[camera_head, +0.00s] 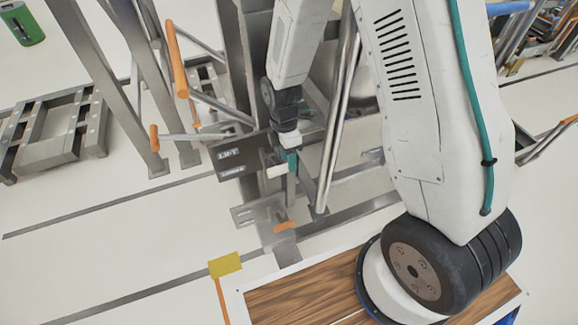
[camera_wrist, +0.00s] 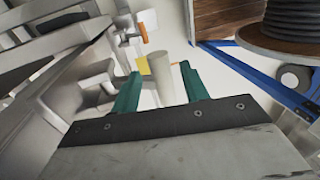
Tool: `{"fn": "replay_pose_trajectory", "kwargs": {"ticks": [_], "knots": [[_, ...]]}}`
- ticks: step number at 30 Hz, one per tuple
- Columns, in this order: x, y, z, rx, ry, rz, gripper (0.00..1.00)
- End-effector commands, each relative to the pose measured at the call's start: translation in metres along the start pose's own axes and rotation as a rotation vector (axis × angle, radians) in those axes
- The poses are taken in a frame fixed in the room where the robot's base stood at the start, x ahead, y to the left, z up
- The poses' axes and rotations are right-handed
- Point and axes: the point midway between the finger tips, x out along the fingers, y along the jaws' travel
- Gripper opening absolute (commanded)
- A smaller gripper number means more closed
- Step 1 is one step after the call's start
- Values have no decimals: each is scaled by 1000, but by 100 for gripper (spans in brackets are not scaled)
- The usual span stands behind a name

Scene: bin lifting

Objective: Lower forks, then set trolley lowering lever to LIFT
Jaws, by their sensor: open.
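The trolley (camera_head: 248,60) is a steel upright frame in the head view. A dark sign plate (camera_head: 232,157) on it has white lettering, too small to read surely. A thin rod lever with an orange end (camera_head: 154,138) points left beside the plate; I cannot tell its setting. A longer orange handle (camera_head: 176,60) stands above it. My gripper (camera_head: 285,162) is by the plate's right end. In the wrist view my gripper (camera_wrist: 161,72) has its teal fingers apart, with a pale cylinder (camera_wrist: 172,92) showing between them. I cannot tell whether they touch it. The forks are not clearly visible.
An orange-tipped pedal (camera_head: 285,226) sits low on the trolley. A yellow block (camera_head: 225,265) on an orange post stands in front. A steel rack (camera_head: 60,135) lies at left, and a green can (camera_head: 22,22) at the far left. Pale floor is open at lower left.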

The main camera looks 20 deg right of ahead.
Motion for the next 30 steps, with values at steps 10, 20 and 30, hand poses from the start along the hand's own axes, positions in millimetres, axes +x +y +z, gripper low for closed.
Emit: {"fn": "replay_pose_trajectory", "kwargs": {"ticks": [10,20,30], "knots": [[36,0,0,1,0,0,45],[36,0,0,2,0,0,22],[37,3,0,2,0,12,0]]}}
